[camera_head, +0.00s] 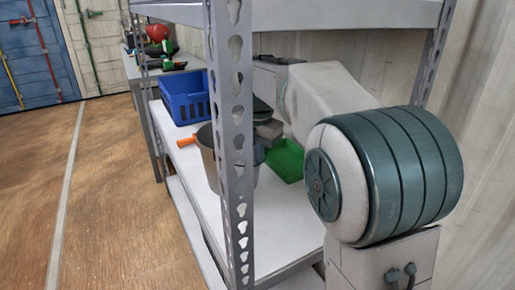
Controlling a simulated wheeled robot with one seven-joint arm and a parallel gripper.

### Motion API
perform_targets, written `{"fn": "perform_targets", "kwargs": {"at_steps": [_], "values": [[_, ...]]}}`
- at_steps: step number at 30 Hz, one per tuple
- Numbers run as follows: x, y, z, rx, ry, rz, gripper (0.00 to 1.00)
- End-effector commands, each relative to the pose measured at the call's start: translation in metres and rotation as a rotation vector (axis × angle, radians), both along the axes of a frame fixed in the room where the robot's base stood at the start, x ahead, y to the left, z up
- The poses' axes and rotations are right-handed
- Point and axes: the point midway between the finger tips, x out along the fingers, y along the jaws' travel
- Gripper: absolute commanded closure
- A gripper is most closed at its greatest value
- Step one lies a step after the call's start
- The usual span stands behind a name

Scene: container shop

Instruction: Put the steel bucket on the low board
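The steel bucket (208,160) stands on the white middle board (283,228) of a metal shelf rack. The rack's front post hides its middle. An orange grip (187,142) sticks out to the left at its rim. A lower white board (192,226) shows beneath the middle board at the left and looks bare where visible; I take it as the low board. My arm reaches in from the right. Its dark end, my gripper (268,131), is at the bucket's right rim, partly behind the post. Its fingers cannot be made out, nor whether they touch the bucket.
A blue basket (184,97) stands behind the bucket, and a green bin (286,160) lies to its right. The perforated post (235,150) and upper board (330,14) bound the space around my arm. The brown floor (110,190) at left is clear.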

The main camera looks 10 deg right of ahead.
Motion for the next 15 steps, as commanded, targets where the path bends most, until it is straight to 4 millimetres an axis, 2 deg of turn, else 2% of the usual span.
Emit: {"fn": "perform_targets", "kwargs": {"at_steps": [9, 15], "values": [[0.000, 0.001, -0.036, 0.002, -0.003, 0.000, 1.00], [0.001, 0.000, -0.036, 0.003, -0.005, 0.000, 1.00]]}}
